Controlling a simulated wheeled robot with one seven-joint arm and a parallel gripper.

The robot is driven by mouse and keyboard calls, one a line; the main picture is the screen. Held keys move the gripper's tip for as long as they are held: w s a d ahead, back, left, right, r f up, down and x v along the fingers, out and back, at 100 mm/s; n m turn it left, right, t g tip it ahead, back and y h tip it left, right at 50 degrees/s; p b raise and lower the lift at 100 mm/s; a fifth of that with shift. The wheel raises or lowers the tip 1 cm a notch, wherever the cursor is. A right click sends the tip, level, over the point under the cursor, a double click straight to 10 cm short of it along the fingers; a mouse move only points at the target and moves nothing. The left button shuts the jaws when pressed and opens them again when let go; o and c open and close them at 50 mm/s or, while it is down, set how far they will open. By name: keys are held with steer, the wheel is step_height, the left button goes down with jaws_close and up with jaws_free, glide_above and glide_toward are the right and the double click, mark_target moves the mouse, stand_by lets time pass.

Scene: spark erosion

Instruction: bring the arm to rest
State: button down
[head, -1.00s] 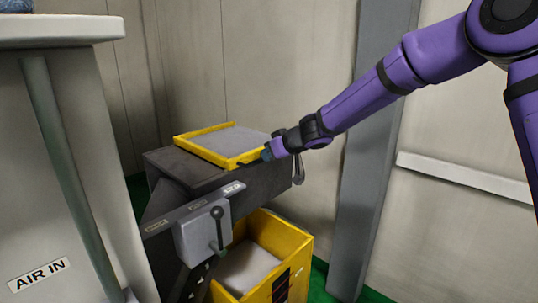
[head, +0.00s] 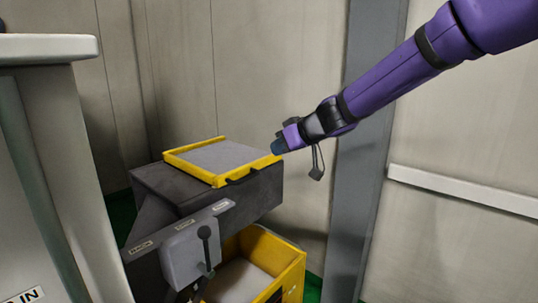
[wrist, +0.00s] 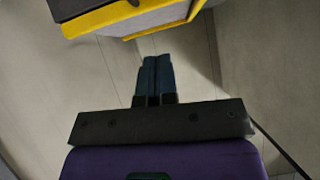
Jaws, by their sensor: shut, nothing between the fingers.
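My gripper (head: 279,147) hangs at the end of my purple arm, at the right edge of the yellow-rimmed tray (head: 219,184) in the head view. In the wrist view my gripper (wrist: 153,68) has its two dark fingers together with nothing between them. The yellow rim (wrist: 100,22) of the tray crosses the top of that view, with a gap between it and the fingertips. I cannot tell the exact height of the fingers over the tray's edge.
The tray sits on a dark grey machine (head: 262,193) with a lever box (head: 191,254) on its front. A yellow bin (head: 293,274) stands below. A pale cabinet (head: 50,150) is at left. A grey post (head: 360,180) and wall stand behind my arm.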

steer(key=s+d+r+m+h, duration=0.1)
steer(key=s+d+r+h, duration=0.15)
steer(key=s+d, duration=0.5)
steer(key=s+d+r+m+h, duration=0.1)
steer(key=s+d+r+m, duration=0.15)
steer(key=s+d, duration=0.5)
steer(key=s+d+f+m+h, duration=0.1)
steer(key=s+d+m+h, duration=0.1)
steer(key=s+d, duration=0.5)
steer(key=s+d+f+m+g+h, duration=0.1)
steer(key=s+d+m+h, duration=0.2)
steer(key=s+d, duration=0.5)
steer(key=s+m, duration=0.1)
steer(key=s, duration=0.5)
steer(key=shift+s+d+h, duration=0.25)
steer(key=shift+s+h, duration=0.05)
steer(key=shift+h, duration=0.05)
